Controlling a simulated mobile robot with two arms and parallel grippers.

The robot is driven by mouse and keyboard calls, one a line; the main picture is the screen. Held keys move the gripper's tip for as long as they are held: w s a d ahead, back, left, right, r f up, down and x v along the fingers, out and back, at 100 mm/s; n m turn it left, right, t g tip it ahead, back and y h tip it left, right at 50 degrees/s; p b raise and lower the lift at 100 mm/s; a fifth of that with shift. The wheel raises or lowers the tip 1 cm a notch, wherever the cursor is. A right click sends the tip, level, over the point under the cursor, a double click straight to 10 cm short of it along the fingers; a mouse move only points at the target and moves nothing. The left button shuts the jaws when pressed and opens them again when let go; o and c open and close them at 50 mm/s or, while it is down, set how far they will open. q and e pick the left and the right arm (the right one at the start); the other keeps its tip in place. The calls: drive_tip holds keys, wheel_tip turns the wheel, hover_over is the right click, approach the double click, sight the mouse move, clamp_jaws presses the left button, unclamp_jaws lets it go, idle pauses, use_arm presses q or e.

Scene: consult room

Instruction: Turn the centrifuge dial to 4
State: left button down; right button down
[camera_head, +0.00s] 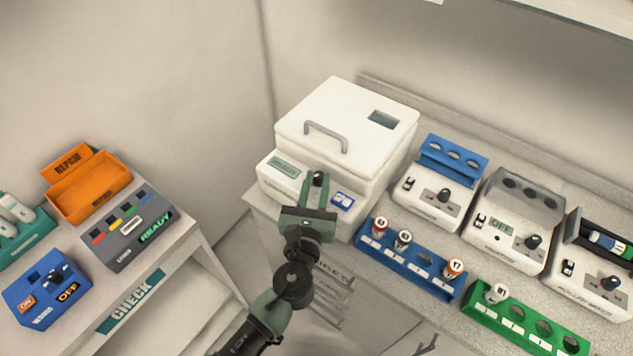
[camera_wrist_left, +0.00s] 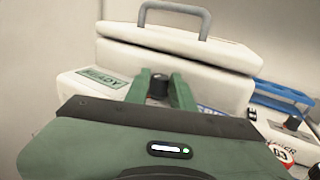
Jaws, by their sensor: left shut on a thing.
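The centrifuge (camera_head: 345,130) is a white box with a grey-handled lid, closed, at the back corner of the counter. Its black dial (camera_head: 318,179) is on the front panel, to the right of a small greenish display (camera_head: 285,167). My left gripper (camera_head: 318,186) is at the front panel, shut on the dial, which shows between the green fingers in the left wrist view (camera_wrist_left: 158,86). The dial's marks are hidden, so its setting cannot be read. My right gripper is not in view.
A blue rack (camera_head: 405,269) with capped tubes and a green rack (camera_head: 520,325) stand at the counter's front. White devices (camera_head: 440,190) stand in a row to the right. A lower table at left holds an orange bin (camera_head: 92,192), a grey LEADS box and a blue switch box (camera_head: 45,292).

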use_arm(q)
drive_tip(key=c, duration=1.2)
unclamp_jaws()
drive_tip(key=s+a+b, duration=0.1)
drive_tip(key=s+b, duration=0.1)
drive_tip(key=s, duration=0.5)
drive_tip(key=shift+s+a, duration=0.2)
drive_tip(key=shift+s, duration=0.1)
